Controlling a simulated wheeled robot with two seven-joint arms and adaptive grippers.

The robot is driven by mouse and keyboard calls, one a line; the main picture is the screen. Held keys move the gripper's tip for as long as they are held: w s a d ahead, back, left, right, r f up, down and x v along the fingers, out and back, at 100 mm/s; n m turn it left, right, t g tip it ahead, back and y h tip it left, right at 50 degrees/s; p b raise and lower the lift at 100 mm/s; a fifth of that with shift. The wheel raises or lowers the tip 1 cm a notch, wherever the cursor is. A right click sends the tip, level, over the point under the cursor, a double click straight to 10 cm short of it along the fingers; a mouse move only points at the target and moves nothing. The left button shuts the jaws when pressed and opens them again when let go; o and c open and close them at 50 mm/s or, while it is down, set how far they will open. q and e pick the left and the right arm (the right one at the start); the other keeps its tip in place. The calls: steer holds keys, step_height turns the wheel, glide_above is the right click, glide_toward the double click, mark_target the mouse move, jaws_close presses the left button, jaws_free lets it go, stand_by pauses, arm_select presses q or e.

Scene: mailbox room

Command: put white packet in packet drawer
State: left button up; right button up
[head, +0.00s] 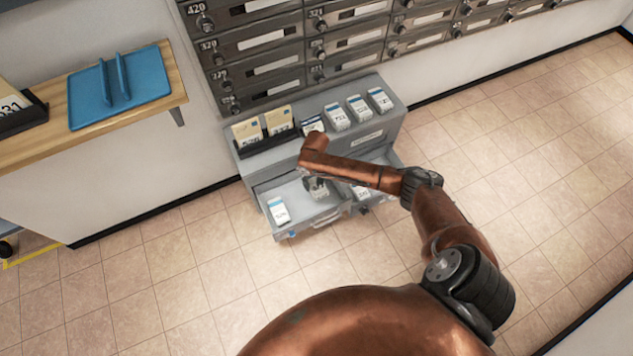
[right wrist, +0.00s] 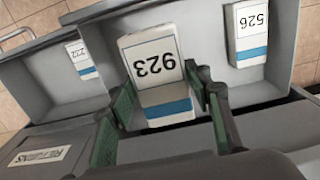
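My right gripper (head: 318,187) is low over the left open drawer (head: 296,204) of the grey cabinet. In the right wrist view its fingers (right wrist: 160,92) are on both sides of a white packet (right wrist: 152,55) marked 923 with a blue band, and seem closed on it. This packet is above the drawers, near the wall between them. The left drawer holds a white packet (head: 278,210), marked 526 in the wrist view (right wrist: 248,30). The right drawer holds another packet (head: 361,192), marked 222 in the wrist view (right wrist: 80,58). My left gripper is not in view.
Several white and tan packets (head: 358,108) stand along the cabinet top (head: 396,88). A RETURNS label (right wrist: 40,156) is on the cabinet. Mailboxes (head: 260,67) rise behind. A wooden shelf (head: 165,97) with a blue tray (head: 90,95) is at the left. The tiled floor in front is clear.

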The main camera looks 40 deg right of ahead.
steer(key=o, duration=0.5)
step_height(320, 180, up, 12)
stand_by(0.5)
